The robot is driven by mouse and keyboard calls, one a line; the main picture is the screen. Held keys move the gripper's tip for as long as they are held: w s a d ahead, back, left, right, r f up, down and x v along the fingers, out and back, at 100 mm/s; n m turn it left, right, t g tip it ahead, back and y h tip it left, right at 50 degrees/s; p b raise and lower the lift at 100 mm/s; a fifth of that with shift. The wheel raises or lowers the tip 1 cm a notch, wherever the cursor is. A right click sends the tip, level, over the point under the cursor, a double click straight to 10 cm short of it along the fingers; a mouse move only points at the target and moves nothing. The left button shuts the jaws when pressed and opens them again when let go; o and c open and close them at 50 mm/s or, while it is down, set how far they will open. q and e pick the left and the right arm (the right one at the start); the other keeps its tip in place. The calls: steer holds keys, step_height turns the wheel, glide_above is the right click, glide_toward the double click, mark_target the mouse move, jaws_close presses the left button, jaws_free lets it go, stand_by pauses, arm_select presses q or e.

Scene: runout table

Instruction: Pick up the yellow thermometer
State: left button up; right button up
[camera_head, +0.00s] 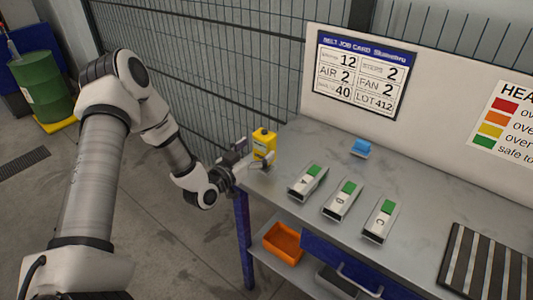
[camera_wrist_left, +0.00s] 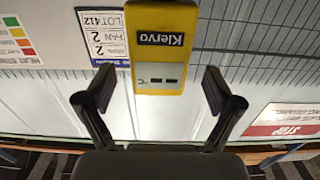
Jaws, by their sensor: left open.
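The yellow thermometer (camera_head: 264,138) stands upright at the left end of the grey metal table, near its back corner. In the left wrist view the thermometer (camera_wrist_left: 160,78) shows its face, with a dark "Klervo" label and a pale display, and its far end is cut off by the picture edge. My left gripper (camera_head: 253,155) is open at the table's left end, close in front of the thermometer. In the left wrist view its two fingers are spread wide, with the thermometer lined up between them and clear space on both sides. My right gripper is not in view.
Several grey devices with green patches, lettered, such as the one marked C (camera_head: 381,221), lie on the table (camera_head: 417,185). A blue object (camera_head: 361,148) sits behind them. A striped dark rack (camera_head: 486,265) is at right. An orange bin (camera_head: 283,243) sits on the lower shelf.

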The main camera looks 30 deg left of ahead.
arm_select(q)
steer(key=w, duration=0.3)
steer(key=shift+w+d+r, duration=0.1)
steer(key=shift+d+r, duration=0.15)
steer(key=shift+d, duration=0.1)
steer(key=shift+w+a, duration=0.1)
steer(key=shift+w, duration=0.15)
steer(key=shift+a+f, duration=0.1)
steer(key=c, duration=1.2)
steer(key=shift+c, duration=0.2)
